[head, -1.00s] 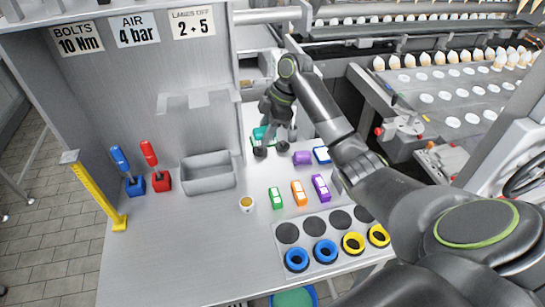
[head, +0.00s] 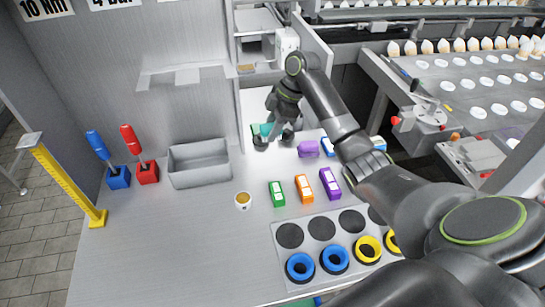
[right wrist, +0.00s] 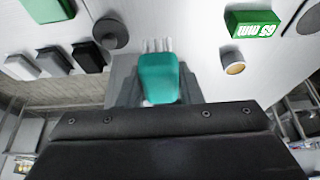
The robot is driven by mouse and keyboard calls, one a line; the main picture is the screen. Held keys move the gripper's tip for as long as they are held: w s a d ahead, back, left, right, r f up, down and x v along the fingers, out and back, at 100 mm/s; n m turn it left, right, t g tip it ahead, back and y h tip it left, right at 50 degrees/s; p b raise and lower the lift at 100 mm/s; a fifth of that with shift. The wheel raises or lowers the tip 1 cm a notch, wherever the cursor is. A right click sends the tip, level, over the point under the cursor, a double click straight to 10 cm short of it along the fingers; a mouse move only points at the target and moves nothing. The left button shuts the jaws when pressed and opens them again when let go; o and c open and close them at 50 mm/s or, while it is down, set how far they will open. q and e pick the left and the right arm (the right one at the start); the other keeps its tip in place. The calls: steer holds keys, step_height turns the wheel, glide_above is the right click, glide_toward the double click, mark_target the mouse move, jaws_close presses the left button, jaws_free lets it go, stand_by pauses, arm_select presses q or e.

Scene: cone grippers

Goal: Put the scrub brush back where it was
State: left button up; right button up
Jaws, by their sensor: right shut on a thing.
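The scrub brush, a teal block with pale bristles, shows in the right wrist view (right wrist: 158,78) and as a small teal patch in the head view (head: 267,129). My right gripper (head: 274,138) is shut on it, at the back of the bench by the opening beside the shelf. The fingers and wrist hide most of the brush in the head view. I cannot tell whether the brush touches the surface below. My left gripper is not in view.
A purple block (head: 309,148) lies just right of the gripper. Green (head: 277,194), orange (head: 303,188) and purple (head: 330,184) boxes stand nearer. A grey bin (head: 200,170), a small cup (head: 243,201) and a ring board (head: 320,228) are around. The front-left bench is clear.

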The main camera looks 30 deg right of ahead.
step_height(320, 180, down, 4)
steer(key=shift+s+f+p, duration=0.1)
steer(key=shift+f+p, duration=0.05)
steer(key=shift+p, duration=0.25)
step_height(320, 180, down, 4)
steer(key=shift+r+p, duration=0.25)
steer(key=shift+p, duration=0.1)
steer(key=shift+f, duration=0.4)
steer(key=o, duration=0.9)
steer(key=shift+b+v, duration=1.35)
steer(key=shift+v, duration=4.7)
